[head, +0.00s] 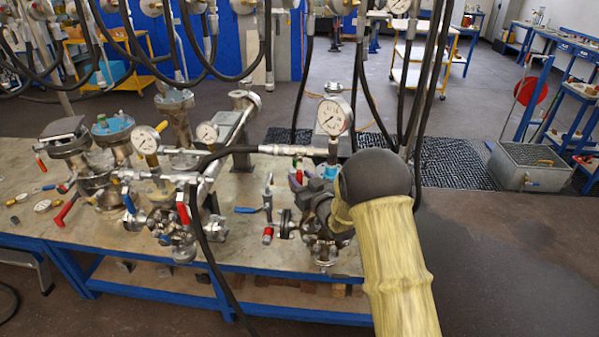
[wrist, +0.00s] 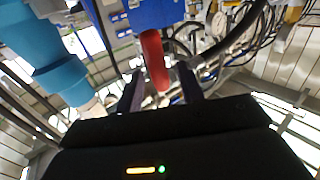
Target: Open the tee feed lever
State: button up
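A red lever handle (wrist: 155,62) hangs from a blue body (wrist: 158,14) in the wrist view; I take it to be the tee feed lever. My gripper (wrist: 160,88) is open, with one dark finger on each side of the red handle. Gaps show between the handle and both fingers, so it is not clamped. In the head view my gripper (head: 306,182) is at the front right of the bench, beside the tee pipework below a round gauge (head: 333,116). My dark wrist and yellow-sleeved arm hide part of that fitting, and the lever is hard to make out there.
The bench (head: 110,245) holds flanged vessels (head: 98,185), more gauges (head: 146,139) and a blue-handled valve (head: 247,210). Black hoses (head: 202,240) hang across and in front of it. A teal cylinder (wrist: 45,50) is close on the left in the wrist view. Open floor (head: 500,250) lies right.

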jog(key=shift+x, duration=0.85)
grip_shut()
